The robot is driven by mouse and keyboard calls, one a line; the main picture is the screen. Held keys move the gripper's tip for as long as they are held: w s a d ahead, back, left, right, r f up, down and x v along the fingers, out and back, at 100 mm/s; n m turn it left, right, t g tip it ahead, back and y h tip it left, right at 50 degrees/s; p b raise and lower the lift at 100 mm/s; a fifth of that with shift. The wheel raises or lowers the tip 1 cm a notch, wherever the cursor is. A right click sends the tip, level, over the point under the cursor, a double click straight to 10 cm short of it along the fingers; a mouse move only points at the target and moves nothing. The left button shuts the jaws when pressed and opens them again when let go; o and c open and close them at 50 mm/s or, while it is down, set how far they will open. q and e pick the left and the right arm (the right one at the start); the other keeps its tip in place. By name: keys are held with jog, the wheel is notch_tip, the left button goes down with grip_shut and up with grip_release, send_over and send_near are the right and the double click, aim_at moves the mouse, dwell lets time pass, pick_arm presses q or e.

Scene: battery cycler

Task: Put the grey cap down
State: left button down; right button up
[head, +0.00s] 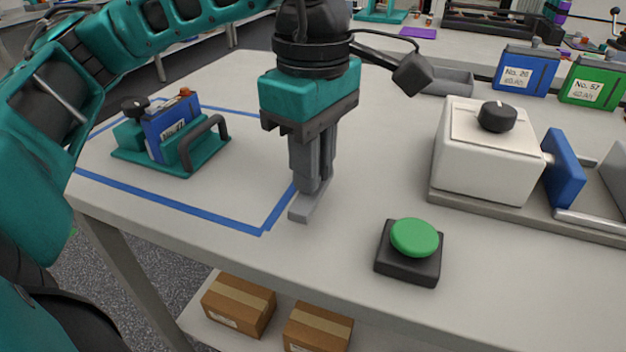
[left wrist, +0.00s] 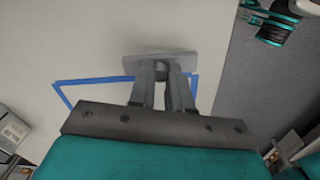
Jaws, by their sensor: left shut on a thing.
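The grey cap (head: 306,208) is a flat, light grey bar at the tips of my left gripper (head: 313,188). In the left wrist view the cap (left wrist: 142,64) shows as a plate with a round knob between the fingers. My left gripper (left wrist: 163,78) is shut on that knob and points down. The cap is at or just above the table top (head: 345,225), right of the blue tape outline (head: 190,213); I cannot tell whether it touches. My right gripper is not in view.
A teal fixture (head: 205,152) with a blue battery (head: 165,125) stands inside the tape. A green button (head: 414,238) on a black base is to the right. A white box with a black knob (head: 497,117) stands beyond it. Blue (head: 525,70) and green (head: 592,80) batteries are behind.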

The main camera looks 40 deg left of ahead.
pick_arm(q)
notch_tip(320, 180, down, 2)
jog(key=shift+f, duration=0.1)
jog(key=shift+f+b, duration=0.2)
jog(key=shift+b, duration=0.2)
jog(key=c, duration=1.1)
grip_release()
jog(key=shift+r, duration=0.1)
jog(key=shift+o, duration=0.2)
jog(key=shift+r+p, duration=0.4)
jog(key=shift+p, duration=0.05)
notch_tip(320, 180, up, 12)
jog(key=p, duration=0.3)
jog(key=shift+f, duration=0.2)
